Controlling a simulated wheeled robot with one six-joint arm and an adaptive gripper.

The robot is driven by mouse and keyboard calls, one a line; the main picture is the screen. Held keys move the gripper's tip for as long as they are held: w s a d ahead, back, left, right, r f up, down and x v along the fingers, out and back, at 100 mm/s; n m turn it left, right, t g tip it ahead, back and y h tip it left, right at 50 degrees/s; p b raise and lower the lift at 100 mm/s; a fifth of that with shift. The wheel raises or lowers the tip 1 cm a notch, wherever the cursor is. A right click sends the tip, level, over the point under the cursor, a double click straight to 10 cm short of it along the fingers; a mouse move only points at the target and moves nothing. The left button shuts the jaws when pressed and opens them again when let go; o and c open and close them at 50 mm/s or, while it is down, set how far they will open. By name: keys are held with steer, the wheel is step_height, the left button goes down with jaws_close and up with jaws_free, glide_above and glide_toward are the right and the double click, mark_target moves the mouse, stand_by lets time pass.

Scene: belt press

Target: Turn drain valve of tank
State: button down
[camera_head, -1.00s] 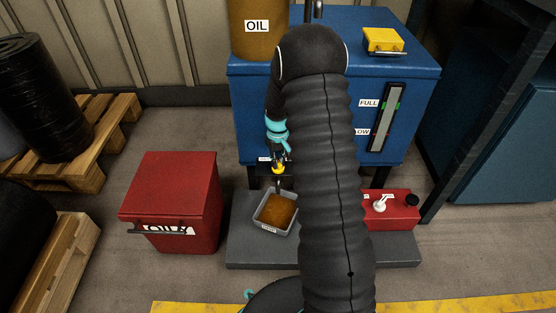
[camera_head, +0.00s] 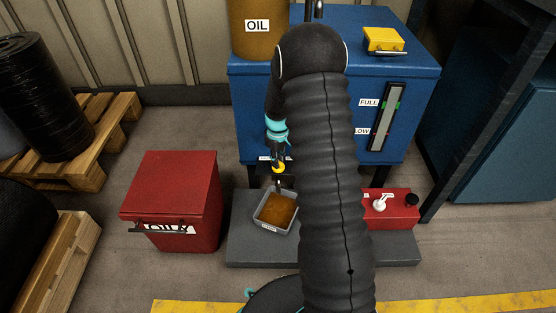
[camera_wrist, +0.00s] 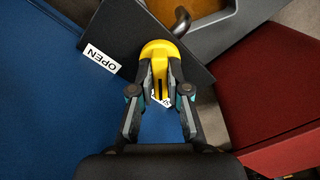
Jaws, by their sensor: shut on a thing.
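My gripper (camera_wrist: 161,82) is shut on the yellow handle of the drain valve (camera_wrist: 159,48), with one dark finger on each side of it. In the head view, the yellow handle (camera_head: 278,168) shows small at the fingertips, low on the front of the blue tank (camera_head: 255,125). A white OPEN label (camera_wrist: 103,58) is beside the handle in the wrist view. A second small label shows between the fingers, mostly hidden. My arm covers much of the tank front in the head view.
A grey tray (camera_head: 289,228) of brown oil stands below the valve on a grey base (camera_head: 245,250). A red bin (camera_head: 170,200) is to the left. A red box (camera_head: 400,212) with a white knob is to the right. An oil drum (camera_head: 258,40) stands on top.

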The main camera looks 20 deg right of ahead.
steer(key=c, duration=1.1)
jaws_free()
steer(key=shift+d, duration=0.1)
steer(key=shift+c, duration=0.2)
steer(key=shift+r, duration=0.25)
step_height(320, 180, up, 12)
steer(key=shift+f, duration=0.25)
